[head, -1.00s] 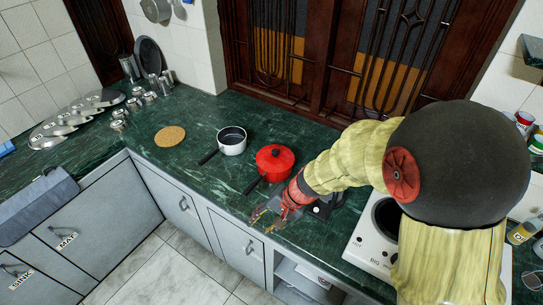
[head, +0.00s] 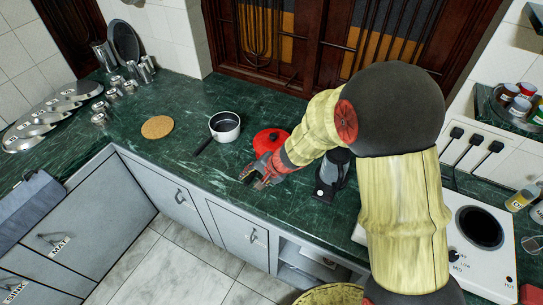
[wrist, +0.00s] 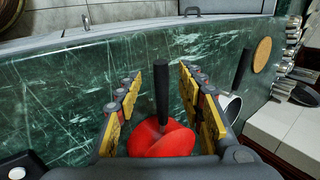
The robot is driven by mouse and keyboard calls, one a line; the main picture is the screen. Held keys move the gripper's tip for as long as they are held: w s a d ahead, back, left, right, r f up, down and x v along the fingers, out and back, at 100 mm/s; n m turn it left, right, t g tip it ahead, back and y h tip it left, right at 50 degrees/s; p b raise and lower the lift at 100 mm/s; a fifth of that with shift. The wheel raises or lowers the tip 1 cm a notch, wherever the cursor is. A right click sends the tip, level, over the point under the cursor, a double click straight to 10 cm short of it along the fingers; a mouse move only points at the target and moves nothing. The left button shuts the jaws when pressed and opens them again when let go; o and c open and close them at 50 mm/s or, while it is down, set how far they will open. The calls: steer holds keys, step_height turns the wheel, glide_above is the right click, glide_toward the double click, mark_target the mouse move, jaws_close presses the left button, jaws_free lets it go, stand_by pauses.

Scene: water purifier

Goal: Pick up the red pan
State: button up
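My gripper (wrist: 158,95) is open, with a finger on each side of the handle and a gap to both. I cannot tell its exact height above the handle.
A small white pot (head: 225,125) with a black handle stands just left of the red pan. A cork mat (head: 157,127) lies further left. A dark appliance (head: 332,172) stands right of my gripper, near the white stove (head: 490,265). The counter's front edge is close.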

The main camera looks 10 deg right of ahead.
mark_target(250, 180)
steer(key=x, duration=0.3)
steer(key=shift+w+a+f+b, duration=0.15)
steer(key=shift+w+b, duration=0.05)
steer(key=shift+b, duration=0.1)
steer(key=shift+c, duration=1.1)
steer(key=c, duration=0.7)
jaws_close()
